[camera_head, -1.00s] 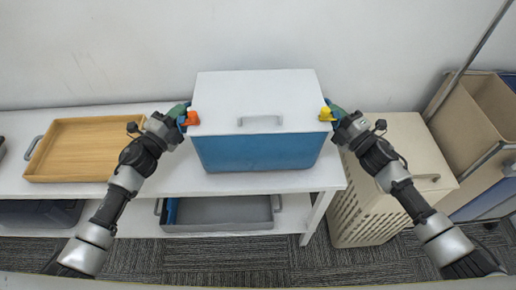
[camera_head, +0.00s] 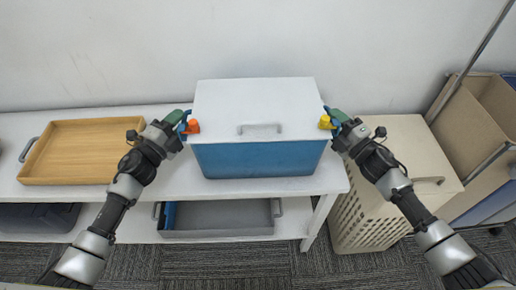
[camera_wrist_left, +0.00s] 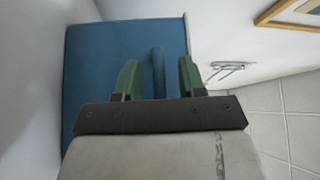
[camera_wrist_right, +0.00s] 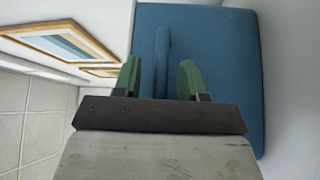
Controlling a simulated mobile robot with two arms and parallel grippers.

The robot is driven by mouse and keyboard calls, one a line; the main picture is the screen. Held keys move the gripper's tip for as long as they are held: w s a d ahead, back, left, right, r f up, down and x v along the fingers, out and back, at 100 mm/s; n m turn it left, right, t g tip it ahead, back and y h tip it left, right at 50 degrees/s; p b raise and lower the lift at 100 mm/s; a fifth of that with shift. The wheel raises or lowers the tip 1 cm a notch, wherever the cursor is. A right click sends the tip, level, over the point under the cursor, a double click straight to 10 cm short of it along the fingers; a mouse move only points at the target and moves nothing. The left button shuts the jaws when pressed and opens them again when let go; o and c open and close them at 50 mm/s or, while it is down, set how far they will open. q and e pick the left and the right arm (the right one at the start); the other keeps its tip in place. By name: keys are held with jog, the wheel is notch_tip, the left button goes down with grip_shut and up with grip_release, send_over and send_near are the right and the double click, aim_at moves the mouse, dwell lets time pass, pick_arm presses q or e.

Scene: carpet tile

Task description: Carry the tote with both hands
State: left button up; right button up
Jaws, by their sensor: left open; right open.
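The tote (camera_head: 262,158) is a blue box with a white lid (camera_head: 255,98), standing on the white shelf's top. A grey handle shows on the lid's front edge. My left gripper (camera_head: 185,121) is at the tote's left end, and my right gripper (camera_head: 332,117) is at its right end. In the left wrist view the open green fingers (camera_wrist_left: 159,80) stand on either side of a blue upright handle (camera_wrist_left: 158,72) on the tote's end. In the right wrist view the open fingers (camera_wrist_right: 161,80) likewise straddle a blue handle (camera_wrist_right: 162,62). Whether the fingers touch the handles I cannot tell.
A wooden tray (camera_head: 80,150) lies left on the white shelf (camera_head: 160,190). A grey tray (camera_head: 222,217) sits on the lower shelf. A beige hamper (camera_head: 390,190) stands right, beside a cardboard-coloured bin (camera_head: 470,120). The wall is close behind the tote.

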pick_arm(q)
jog(key=v, duration=1.1)
jog(key=shift+s+a, duration=0.2)
jog(key=shift+s, duration=0.1)
pick_arm(e)
jog(key=v, duration=1.2)
pick_arm(q)
jog(key=shift+f, duration=0.1)
